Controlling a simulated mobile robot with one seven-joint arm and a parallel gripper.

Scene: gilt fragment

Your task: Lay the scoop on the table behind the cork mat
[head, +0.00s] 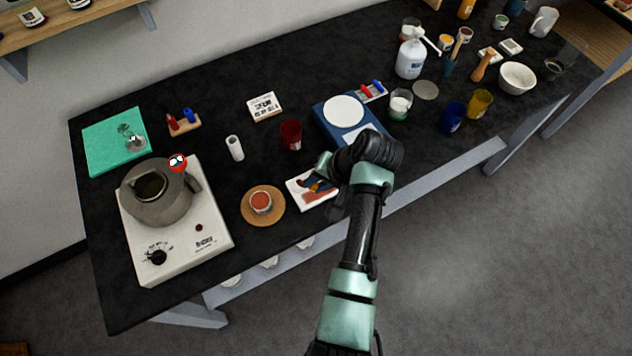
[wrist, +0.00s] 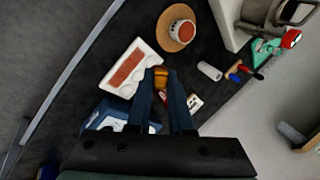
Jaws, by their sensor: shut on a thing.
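The cork mat (head: 278,214) is a round brown disc near the table's front edge, with a cup of reddish contents (head: 260,202) on it. Both also show at the top of the wrist view, the mat (wrist: 164,36) partly under the cup. My gripper (head: 318,186) is to the right of the mat, over a white tray (head: 297,190). In the wrist view its dark blue fingers (wrist: 164,84) are shut on a small amber-brown piece, apparently the scoop (wrist: 160,73). Most of the scoop is hidden by the fingers. I cannot tell whether it touches the tray.
Behind the mat is bare black table, with a white cylinder (head: 235,148) and a dark red cup (head: 291,134) farther back. The hot plate (head: 205,250) with the grey kettle (head: 158,205) stands left. A blue scale (head: 330,122) stands behind my arm.

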